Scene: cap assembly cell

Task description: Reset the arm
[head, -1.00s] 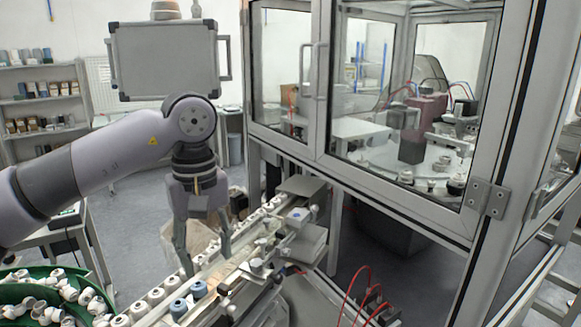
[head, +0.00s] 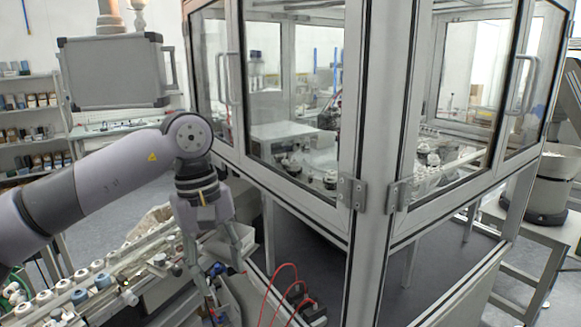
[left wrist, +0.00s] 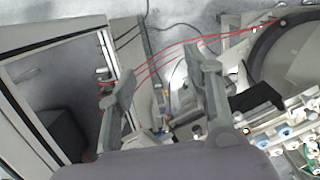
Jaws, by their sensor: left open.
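My left arm comes in from the left in the head view, bent at the elbow joint, with its left gripper (head: 219,272) pointing down. The gripper hangs to the right of the cap conveyor (head: 140,252), in front of the glazed cabinet. Its fingers are apart with nothing between them. In the left wrist view the two grey fingers of the left gripper (left wrist: 160,92) are spread, with red hoses and machine parts beyond them. My right gripper is in neither view.
The metal-framed glass cabinet (head: 370,190) stands close on the right. Red hoses (head: 285,275) loop near the gripper. White and blue caps (head: 80,296) sit on the conveyor at lower left. A grey panel box (head: 112,72) stands behind the arm. Grey floor shows below the cabinet.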

